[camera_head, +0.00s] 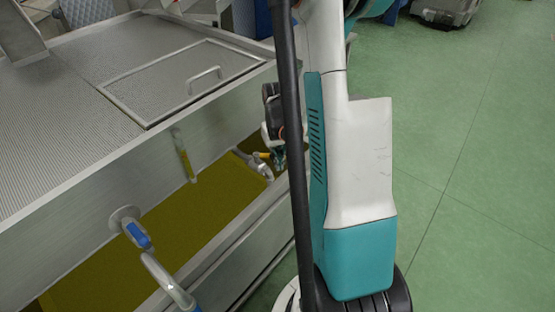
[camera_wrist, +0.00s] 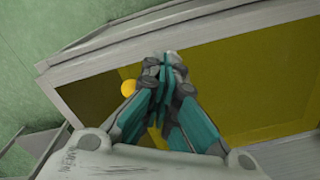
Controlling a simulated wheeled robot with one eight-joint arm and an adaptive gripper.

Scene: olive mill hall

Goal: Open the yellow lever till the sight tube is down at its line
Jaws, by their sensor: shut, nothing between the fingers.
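The yellow lever (camera_head: 262,155) sits on a small metal valve and pipe (camera_head: 256,166) at the far end of the trough, in the head view. In the wrist view a round yellow end (camera_wrist: 128,88) shows just left of my fingers; the rest is hidden behind them. My gripper (camera_head: 279,158) is at the lever's right, shut and empty. It also shows in the wrist view (camera_wrist: 166,66), fingertips together. I cannot tell whether it touches the lever. The sight tube (camera_head: 184,158) is upright on the tank wall, with yellow-green liquid in its lower part. Its line is too small to make out.
A blue-handled valve (camera_head: 138,235) and a curved metal pipe (camera_head: 168,282) stand at the near end. Yellow-green liquid (camera_head: 190,225) lies in the trough below. The tank's perforated cover with a hatch (camera_head: 185,80) is above.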

